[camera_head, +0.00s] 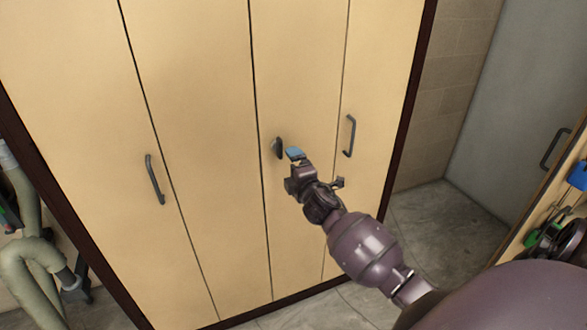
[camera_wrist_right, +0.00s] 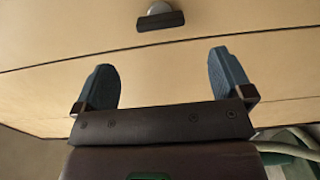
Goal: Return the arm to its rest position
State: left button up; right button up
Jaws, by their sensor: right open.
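My right arm reaches up from the lower right in the head view, in front of a tan folding-door cabinet (camera_head: 205,110). My right gripper (camera_head: 294,154) is beside a dark door knob (camera_head: 278,147), just to its right in the picture. In the right wrist view the gripper (camera_wrist_right: 168,88) has its two blue-grey fingers spread wide with nothing between them. The knob (camera_wrist_right: 160,17) shows there beyond the fingertips, apart from them. My left gripper is not in view.
Dark bar handles are on the left panel (camera_head: 154,180) and right panel (camera_head: 350,135). The cabinet panels look closed. A tool board (camera_head: 555,215) stands at the right, and green hose-like parts (camera_head: 35,255) are at the left. Grey floor (camera_head: 440,220) is bare right of the cabinet.

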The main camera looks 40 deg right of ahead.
dwell(0.3)
jog(key=s+a+f+m+g+y, duration=0.1)
jog(key=s+a+f+m+y, duration=0.3)
jog(key=s+a+f+m, duration=0.35)
jog(key=s+a+f+m+g, duration=0.2)
jog(key=s+f, duration=0.4)
jog(key=s, duration=0.5)
jog(key=s+a+f+m+g, duration=0.2)
jog(key=s+a+f+m, duration=0.2)
jog(key=s, duration=0.7)
notch_tip(320, 180, down, 2)
jog(key=shift+a+f+m+g, duration=0.1)
jog(key=shift+a+m+g, duration=0.2)
jog(key=shift+m, duration=0.15)
